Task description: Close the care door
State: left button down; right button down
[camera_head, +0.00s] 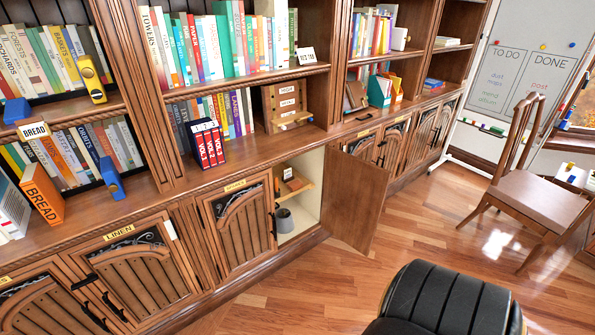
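One lower cabinet door (355,197) stands wide open, swung out over the floor with its plain brown inner face showing. Its front and any label are hidden, so I cannot read whether it says care. The open compartment (309,199) has pale inner walls and a small wooden shelf (296,186) with small items on it. A grey cup-like container (284,220) stands at the bottom. Neither of my grippers is in view.
Closed cabinet doors line both sides, one labelled LINEN (118,233). A black padded seat (445,303) is at the bottom right. A wooden chair (535,195) stands at the right by a whiteboard (525,75). The wooden floor (420,225) near the open door is clear.

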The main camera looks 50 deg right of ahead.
aim_at(355, 188)
jog(key=l+u, duration=0.3)
jog(key=l, duration=0.25)
jog(key=k+l+u, duration=0.1)
jog(key=l+u, duration=0.25)
jog(key=l, duration=0.2)
jog(key=k+l, duration=0.1)
jog(key=l, duration=0.5)
jog(key=k+l, duration=0.1)
jog(key=l, duration=0.5)
jog(key=k+l, duration=0.1)
jog(key=l, duration=0.5)
jog(key=k+l, duration=0.15)
jog(key=l, duration=0.4)
jog(key=k+l, duration=0.1)
jog(key=l, duration=0.5)
jog(key=k+l, duration=0.1)
jog(key=l, duration=0.5)
jog(key=k+l, duration=0.1)
jog(key=l, duration=0.5)
jog(key=k+l, duration=0.1)
jog(key=l, duration=0.5)
